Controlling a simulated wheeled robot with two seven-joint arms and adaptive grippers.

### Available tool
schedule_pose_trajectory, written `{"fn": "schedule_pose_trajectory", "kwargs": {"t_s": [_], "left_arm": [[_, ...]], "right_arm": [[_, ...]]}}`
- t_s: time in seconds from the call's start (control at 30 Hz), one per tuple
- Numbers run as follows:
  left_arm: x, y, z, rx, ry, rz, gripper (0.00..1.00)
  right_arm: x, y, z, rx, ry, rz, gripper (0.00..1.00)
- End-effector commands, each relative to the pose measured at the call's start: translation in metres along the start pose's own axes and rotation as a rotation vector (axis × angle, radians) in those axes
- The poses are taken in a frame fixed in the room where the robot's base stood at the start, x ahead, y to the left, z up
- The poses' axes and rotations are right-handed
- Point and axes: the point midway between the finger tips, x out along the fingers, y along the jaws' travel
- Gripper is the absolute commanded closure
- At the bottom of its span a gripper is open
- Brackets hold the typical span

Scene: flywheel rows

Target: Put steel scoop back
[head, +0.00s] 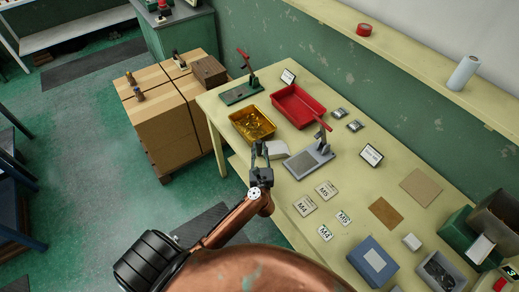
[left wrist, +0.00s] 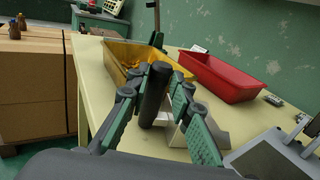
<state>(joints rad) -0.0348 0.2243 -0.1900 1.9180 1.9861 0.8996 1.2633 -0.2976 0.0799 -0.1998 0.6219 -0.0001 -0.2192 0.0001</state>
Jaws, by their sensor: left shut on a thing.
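My left gripper (head: 260,148) is at the near edge of the table, beside the yellow bin. In the left wrist view its green-padded fingers are shut on a dark, rounded handle (left wrist: 154,95), which stands roughly upright between them. A pale grey, angular object (head: 278,150) lies on the table just right of the gripper. It also shows behind the fingers in the left wrist view (left wrist: 216,135); whether it joins the handle is unclear. My right gripper is not in view.
The yellow bin (head: 236,119) holds brass-coloured pieces. A red tray (head: 281,115) is behind it. A grey press (head: 309,161) stands to the right and a green press (head: 240,94) to the far left. Label cards (head: 305,205) lie nearer. Cardboard boxes (head: 160,122) stand left of the table.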

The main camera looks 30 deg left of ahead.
Motion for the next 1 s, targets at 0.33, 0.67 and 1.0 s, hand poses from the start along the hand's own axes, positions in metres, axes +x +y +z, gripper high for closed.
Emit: {"fn": "schedule_pose_trajectory", "kwargs": {"t_s": [0.33,0.67,1.0], "left_arm": [[0.000,0.000,-0.003,0.000,0.001,0.000,0.63],[0.000,0.000,0.000,0.001,0.000,0.000,0.62],[-0.056,0.000,-0.003,-0.002,0.005,0.000,0.62]], "right_arm": [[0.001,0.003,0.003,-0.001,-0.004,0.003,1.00],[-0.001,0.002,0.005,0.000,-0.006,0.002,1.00],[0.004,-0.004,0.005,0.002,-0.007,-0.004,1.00]]}}
